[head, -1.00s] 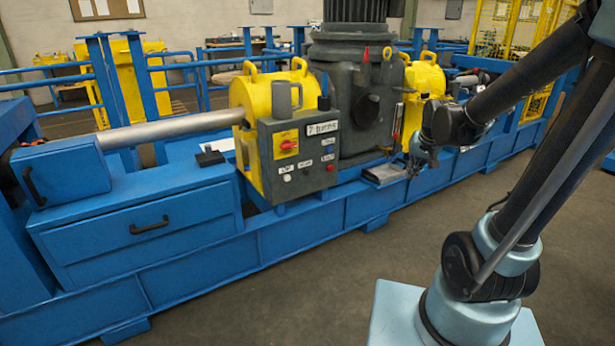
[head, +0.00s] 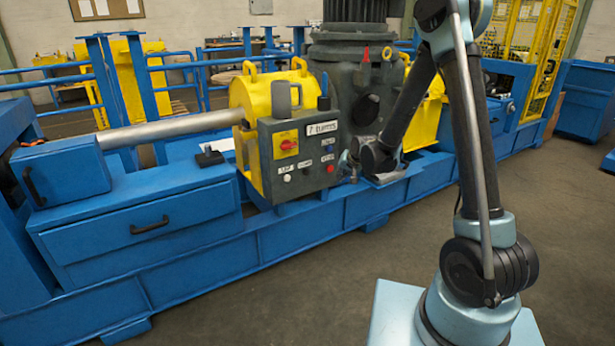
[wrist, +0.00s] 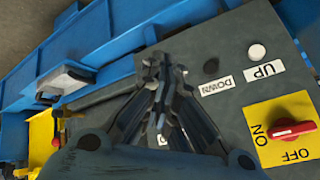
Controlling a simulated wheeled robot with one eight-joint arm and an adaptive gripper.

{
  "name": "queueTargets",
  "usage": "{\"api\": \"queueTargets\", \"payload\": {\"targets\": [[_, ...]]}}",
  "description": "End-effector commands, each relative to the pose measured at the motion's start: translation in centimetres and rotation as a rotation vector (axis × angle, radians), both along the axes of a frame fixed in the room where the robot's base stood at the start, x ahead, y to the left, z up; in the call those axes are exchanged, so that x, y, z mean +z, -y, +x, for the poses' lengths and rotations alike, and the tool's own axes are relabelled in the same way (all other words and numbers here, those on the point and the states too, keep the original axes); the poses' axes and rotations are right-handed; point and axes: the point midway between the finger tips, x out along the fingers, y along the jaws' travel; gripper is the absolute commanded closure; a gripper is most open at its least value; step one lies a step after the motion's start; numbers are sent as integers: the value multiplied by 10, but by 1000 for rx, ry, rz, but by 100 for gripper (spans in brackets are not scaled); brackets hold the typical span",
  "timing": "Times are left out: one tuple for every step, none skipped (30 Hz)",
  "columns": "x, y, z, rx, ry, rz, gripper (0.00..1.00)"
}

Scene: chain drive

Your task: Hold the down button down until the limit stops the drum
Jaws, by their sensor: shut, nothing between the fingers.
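The dark control box (head: 262,160) carries a white UP button (head: 287,178) and a dark DOWN button (wrist: 211,66); the DOWN button is hard to make out in the head view. In the wrist view, the DOWN label (wrist: 216,86) sits beside its button. My gripper (wrist: 163,62) is shut and empty, its tips left of the DOWN button in that picture and seemingly apart from it. In the head view, my gripper (head: 350,163) is just right of the box. A turns display (head: 322,128) is on the box, its digit unclear. I cannot identify the drum for sure.
A red switch (wrist: 292,128) on a yellow plate reads ON and OFF. A red button (head: 330,169) is low on the box's right. A grey motor housing (head: 340,100) and yellow guards (head: 270,92) stand behind. The blue frame (head: 150,265) runs along the front; floor before it is clear.

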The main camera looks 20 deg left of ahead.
Motion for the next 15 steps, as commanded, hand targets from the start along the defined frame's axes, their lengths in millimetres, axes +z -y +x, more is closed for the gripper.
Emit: {"api": "queueTargets", "payload": {"targets": [[-12, -15, 1, 8, 3, 13, 100], [-18, -23, 2, 11, 7, 22, 100], [-26, -33, 2, 14, 9, 32, 100], [-32, -40, 2, 17, 11, 40, 100], [-38, -46, 1, 19, 13, 47, 100], [-44, -54, 1, 22, 15, 56, 100], [-49, -59, 1, 24, 16, 63, 100], [-53, -64, 0, 25, 18, 68, 100], [-58, -69, 0, 27, 20, 75, 100], [-61, -72, -1, 29, 19, 79, 100], [-64, -75, -2, 30, 20, 82, 100], [-67, -79, -2, 32, 21, 86, 100], [-68, -80, -3, 32, 21, 89, 100], [-70, -82, -3, 32, 22, 91, 100], [-71, -83, -3, 32, 23, 93, 100]]}}
